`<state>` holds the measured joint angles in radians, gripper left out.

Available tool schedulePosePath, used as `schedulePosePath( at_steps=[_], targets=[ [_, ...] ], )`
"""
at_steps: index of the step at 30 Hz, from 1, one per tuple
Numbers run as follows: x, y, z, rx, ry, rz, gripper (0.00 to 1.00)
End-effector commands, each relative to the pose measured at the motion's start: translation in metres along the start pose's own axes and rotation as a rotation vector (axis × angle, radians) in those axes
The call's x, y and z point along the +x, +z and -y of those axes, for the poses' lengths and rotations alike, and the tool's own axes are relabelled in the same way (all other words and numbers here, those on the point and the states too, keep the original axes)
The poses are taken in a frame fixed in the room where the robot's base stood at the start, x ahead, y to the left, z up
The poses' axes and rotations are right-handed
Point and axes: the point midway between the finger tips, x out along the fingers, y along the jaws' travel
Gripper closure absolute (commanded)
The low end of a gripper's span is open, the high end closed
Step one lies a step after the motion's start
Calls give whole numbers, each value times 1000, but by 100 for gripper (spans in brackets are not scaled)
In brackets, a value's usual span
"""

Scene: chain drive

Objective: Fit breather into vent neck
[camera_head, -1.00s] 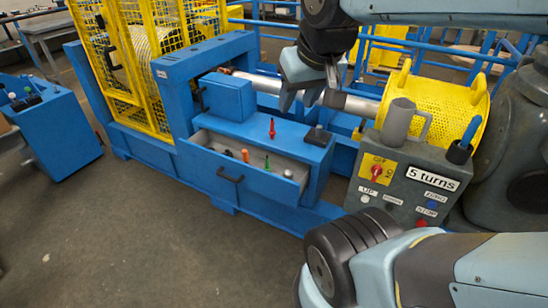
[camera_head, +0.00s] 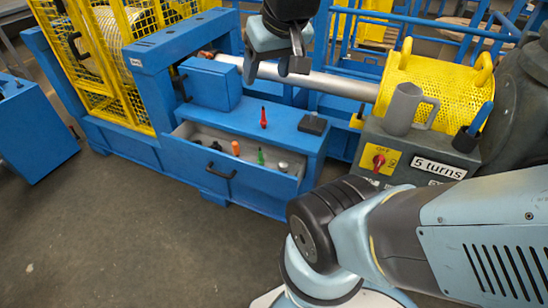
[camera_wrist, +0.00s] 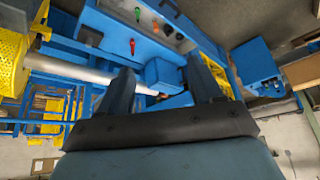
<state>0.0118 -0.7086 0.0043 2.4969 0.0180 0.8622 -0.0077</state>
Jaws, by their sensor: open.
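My gripper (camera_head: 274,70) is open and empty above the blue machine bench, near a long grey shaft. In the wrist view its two fingers (camera_wrist: 163,88) stand wide apart, with a blue box beyond them. An open drawer (camera_head: 212,165) in the bench holds an orange piece (camera_head: 235,148), a green piece (camera_head: 261,157) and small dark and grey pieces (camera_head: 283,167). A red pointed piece (camera_head: 263,118) stands on the bench top, and it also shows in the wrist view (camera_wrist: 132,46). I cannot tell which piece is the breather, nor make out the vent neck.
The blue box (camera_head: 209,84) and a dark block (camera_head: 313,124) are on the bench top. The grey shaft (camera_head: 340,85) runs to a yellow perforated drum (camera_head: 425,85). A grey mug (camera_head: 402,108) stands on the control box (camera_head: 390,150). A yellow mesh guard (camera_head: 100,60) is at left.

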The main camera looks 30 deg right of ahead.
Motion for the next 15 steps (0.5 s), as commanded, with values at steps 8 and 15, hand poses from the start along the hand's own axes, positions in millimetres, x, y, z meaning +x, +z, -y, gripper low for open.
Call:
schedulePosePath(
  at_steps=[8,15],
  targets=[
    [62,-42,0,59,-20,16,25],
    [127,-72,-10,131,-26,18,25]
  ],
)
